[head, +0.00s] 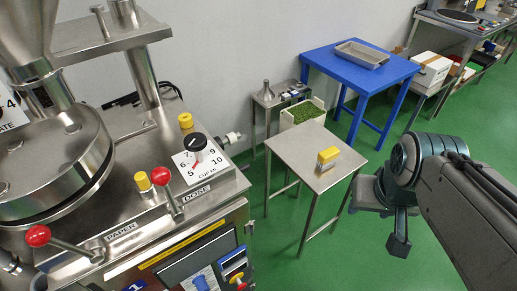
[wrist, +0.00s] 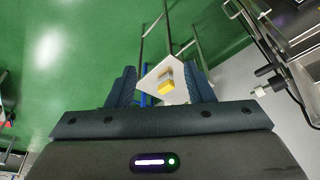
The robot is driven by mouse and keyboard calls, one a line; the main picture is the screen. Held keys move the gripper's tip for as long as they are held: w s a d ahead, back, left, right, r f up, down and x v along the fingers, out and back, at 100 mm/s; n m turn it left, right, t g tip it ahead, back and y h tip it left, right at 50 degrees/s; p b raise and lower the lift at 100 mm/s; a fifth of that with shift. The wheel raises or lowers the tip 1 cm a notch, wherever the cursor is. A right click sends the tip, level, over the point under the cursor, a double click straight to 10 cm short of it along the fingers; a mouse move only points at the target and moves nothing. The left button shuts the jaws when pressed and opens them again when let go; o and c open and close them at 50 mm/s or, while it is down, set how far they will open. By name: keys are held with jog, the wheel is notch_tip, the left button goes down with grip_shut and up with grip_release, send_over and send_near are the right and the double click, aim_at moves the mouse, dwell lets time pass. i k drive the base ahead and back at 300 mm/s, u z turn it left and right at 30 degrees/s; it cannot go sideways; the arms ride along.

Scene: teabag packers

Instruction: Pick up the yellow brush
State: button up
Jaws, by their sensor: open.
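The yellow brush (head: 328,155) stands on a small steel table (head: 300,147) in the middle of the head view. It has a yellow upper part and a paler part below. In the wrist view the brush (wrist: 165,85) shows between my fingers but well beyond them, on the pale tabletop (wrist: 151,76). My gripper (wrist: 163,88) is open and empty. In the head view my gripper (head: 398,238) hangs to the right of the small table, apart from the brush, and its fingertips are hard to make out.
A large packing machine (head: 150,215) with red-knobbed levers fills the left. A blue table (head: 375,75) with a grey tray (head: 361,54) stands behind the small table. A crate of green stuff (head: 302,110) stands beside it. Green floor (head: 310,265) is clear in front.

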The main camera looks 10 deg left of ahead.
aim_at(329, 156)
jog(key=z, duration=0.45)
jog(key=i, duration=0.85)
